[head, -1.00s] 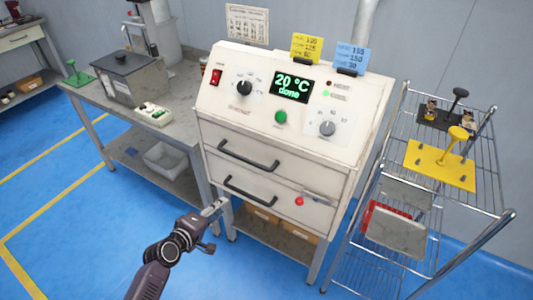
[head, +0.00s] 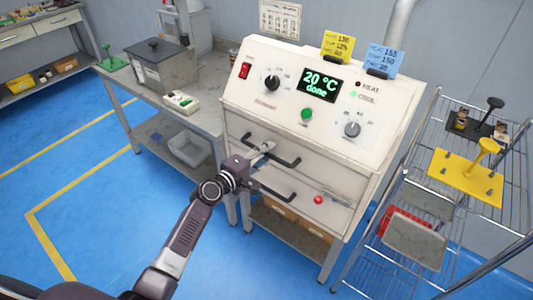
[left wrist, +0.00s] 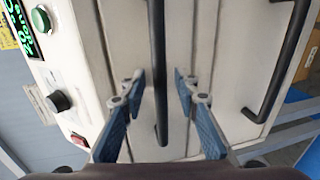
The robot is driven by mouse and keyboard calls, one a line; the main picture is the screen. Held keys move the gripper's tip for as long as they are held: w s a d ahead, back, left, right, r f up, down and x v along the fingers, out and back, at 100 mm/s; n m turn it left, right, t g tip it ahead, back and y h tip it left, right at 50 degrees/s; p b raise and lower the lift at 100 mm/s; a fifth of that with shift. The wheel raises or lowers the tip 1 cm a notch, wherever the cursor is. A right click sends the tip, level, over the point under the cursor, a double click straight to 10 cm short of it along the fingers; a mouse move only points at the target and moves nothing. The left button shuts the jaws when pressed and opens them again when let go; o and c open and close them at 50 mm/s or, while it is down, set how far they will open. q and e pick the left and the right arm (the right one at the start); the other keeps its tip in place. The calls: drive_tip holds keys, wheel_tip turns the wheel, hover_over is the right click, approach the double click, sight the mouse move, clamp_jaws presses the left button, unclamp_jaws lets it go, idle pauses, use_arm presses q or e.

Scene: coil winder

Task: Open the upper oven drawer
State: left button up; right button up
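The oven (head: 300,85) is a white cabinet with a sloped control panel and two drawers. The upper drawer (head: 325,174) has a dark bar handle (head: 285,161) and appears shut. The lower drawer, also shut, has its own dark handle (head: 278,192). My left gripper (head: 266,149) is at the left part of the upper handle. In the left wrist view its blue fingers (left wrist: 159,85) are open, one on each side of the upper handle (left wrist: 158,50), with visible gaps. The lower handle (left wrist: 278,70) is to the right there. My right gripper is not in view.
The display (head: 319,85) reads 20 °C done. A bench (head: 150,95) with a grey box (head: 160,68) stands left. A wire rack (head: 440,130) with a yellow plate (head: 465,180) stands right. Blue floor in front at left is clear.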

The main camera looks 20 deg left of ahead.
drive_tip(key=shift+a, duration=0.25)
use_arm(q)
clamp_jaws()
drive_tip(key=shift+f, duration=0.1)
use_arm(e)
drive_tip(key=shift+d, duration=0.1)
